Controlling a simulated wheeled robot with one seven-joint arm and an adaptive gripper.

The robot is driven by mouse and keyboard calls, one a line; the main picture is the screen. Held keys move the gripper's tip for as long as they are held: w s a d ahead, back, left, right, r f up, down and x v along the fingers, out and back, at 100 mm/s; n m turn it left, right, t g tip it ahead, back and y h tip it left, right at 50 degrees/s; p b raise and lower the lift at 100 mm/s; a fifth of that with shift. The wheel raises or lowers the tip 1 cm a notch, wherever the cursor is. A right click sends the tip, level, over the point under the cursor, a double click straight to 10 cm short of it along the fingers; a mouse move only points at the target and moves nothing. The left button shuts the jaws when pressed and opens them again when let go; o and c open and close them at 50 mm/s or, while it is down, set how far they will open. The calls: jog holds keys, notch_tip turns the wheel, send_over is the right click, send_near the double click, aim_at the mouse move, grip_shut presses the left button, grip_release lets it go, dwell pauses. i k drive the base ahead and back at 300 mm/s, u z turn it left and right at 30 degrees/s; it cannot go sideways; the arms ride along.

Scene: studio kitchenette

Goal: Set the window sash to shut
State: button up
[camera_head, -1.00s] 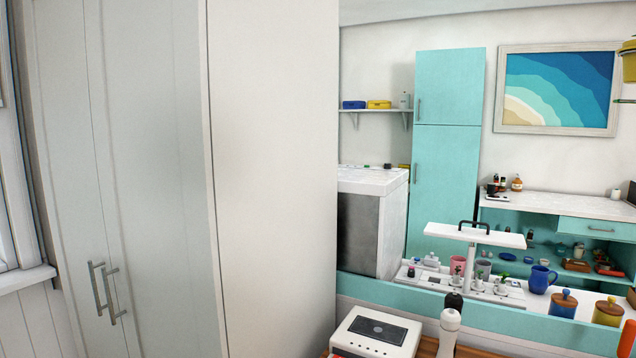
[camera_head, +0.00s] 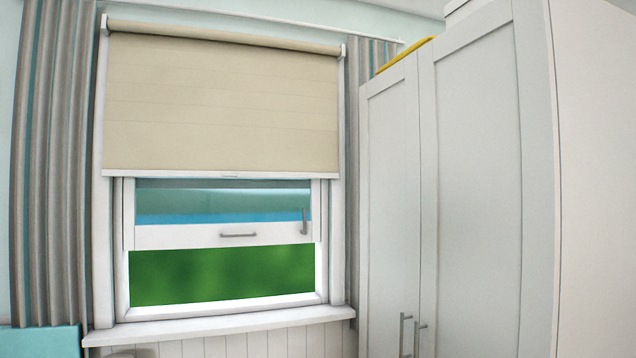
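The window sash (camera_head: 186,237) shows in the head view, left of centre. It has a white bottom rail with a grey horizontal pull handle (camera_head: 238,235) and a grey upright lever (camera_head: 304,221) at its right. The sash is raised: a gap with green outside (camera_head: 222,275) shows between its bottom rail and the window frame's lower edge (camera_head: 225,309). A beige roller blind (camera_head: 220,105) covers the upper part of the window and hides the top of the sash. My gripper is not in view.
A white sill (camera_head: 220,325) juts out below the window. A tall white cabinet (camera_head: 480,190) stands to the right. Grey curtains (camera_head: 48,160) hang at the left, and a teal surface (camera_head: 40,341) sits at the lower left.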

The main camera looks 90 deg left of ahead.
aim_at(150, 237)
jog(key=z, duration=1.2)
jog(key=i, duration=0.8)
jog(key=u, duration=4.6)
jog(key=i, duration=2)
jog(key=u, duration=0.1)
